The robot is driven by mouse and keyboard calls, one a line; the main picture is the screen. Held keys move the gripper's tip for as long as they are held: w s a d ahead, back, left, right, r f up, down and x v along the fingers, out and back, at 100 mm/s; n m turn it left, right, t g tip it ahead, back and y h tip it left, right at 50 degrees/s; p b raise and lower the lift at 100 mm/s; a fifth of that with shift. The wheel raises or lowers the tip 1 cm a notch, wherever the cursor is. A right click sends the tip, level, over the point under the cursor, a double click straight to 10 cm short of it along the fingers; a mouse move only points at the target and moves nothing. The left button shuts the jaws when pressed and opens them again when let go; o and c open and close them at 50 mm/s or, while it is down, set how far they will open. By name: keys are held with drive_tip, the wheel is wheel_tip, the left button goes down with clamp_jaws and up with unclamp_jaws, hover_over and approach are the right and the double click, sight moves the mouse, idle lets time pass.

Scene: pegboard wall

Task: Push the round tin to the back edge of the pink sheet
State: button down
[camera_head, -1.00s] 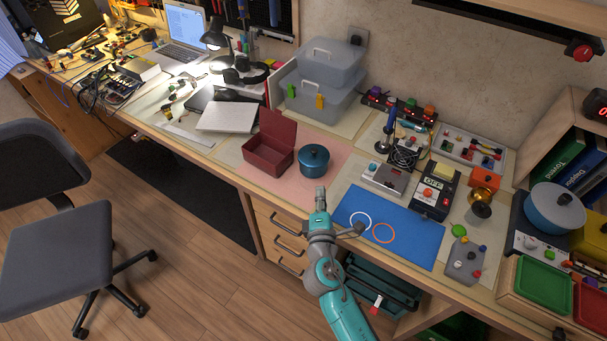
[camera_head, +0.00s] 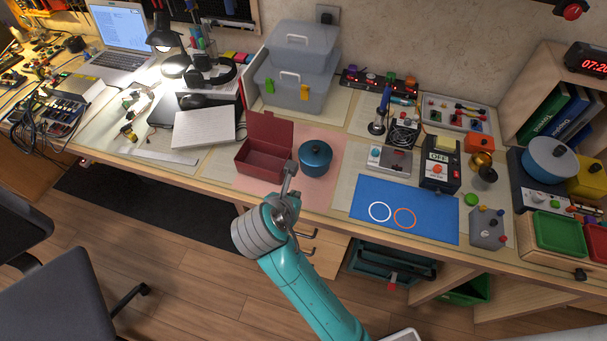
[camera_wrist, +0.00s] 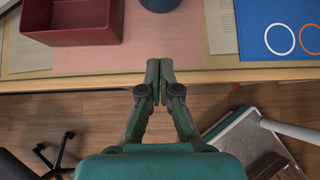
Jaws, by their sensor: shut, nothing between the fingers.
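The round tin (camera_head: 316,160) is dark blue with a lid and a dark knob. It stands upright on the pink sheet (camera_head: 322,192), right of an open dark red box (camera_head: 264,158). In the wrist view the tin (camera_wrist: 161,4) is cut off by the top edge, ahead of my gripper (camera_wrist: 160,68). My gripper is shut and empty, its tips over the front edge of the pink sheet, apart from the tin. In the head view my gripper (camera_head: 290,170) overlaps the gap between box and tin. Its height above the sheet is hard to tell.
The red box stands close on the tin's left. Stacked grey plastic bins (camera_head: 299,68) stand behind. A blue mat (camera_head: 430,210) with two rings lies to the right, and a grey device (camera_head: 390,160) is behind it. Bare pink sheet shows in front of the tin.

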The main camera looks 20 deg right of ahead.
sight(318, 143)
drive_tip(key=x, duration=1)
drive_tip(key=shift+d, duration=0.1)
drive_tip(key=shift+w+d, duration=0.7)
drive_tip(key=shift+w, duration=0.3)
drive_tip(key=shift+w+d, duration=0.4)
drive_tip(key=shift+w, duration=0.15)
drive_tip(key=shift+w+d, duration=0.2)
drive_tip(key=shift+w, duration=0.05)
drive_tip(key=w+d, duration=0.2)
drive_tip(key=w, duration=0.1)
drive_tip(key=w+d, duration=0.3)
drive_tip(key=w, duration=0.1)
drive_tip(key=w+d, duration=0.2)
drive_tip(key=w, duration=0.1)
drive_tip(key=shift+w+d, duration=0.2)
drive_tip(key=shift+d, duration=0.15)
drive_tip(key=shift+s+a, duration=0.1)
drive_tip(key=shift+a, duration=0.05)
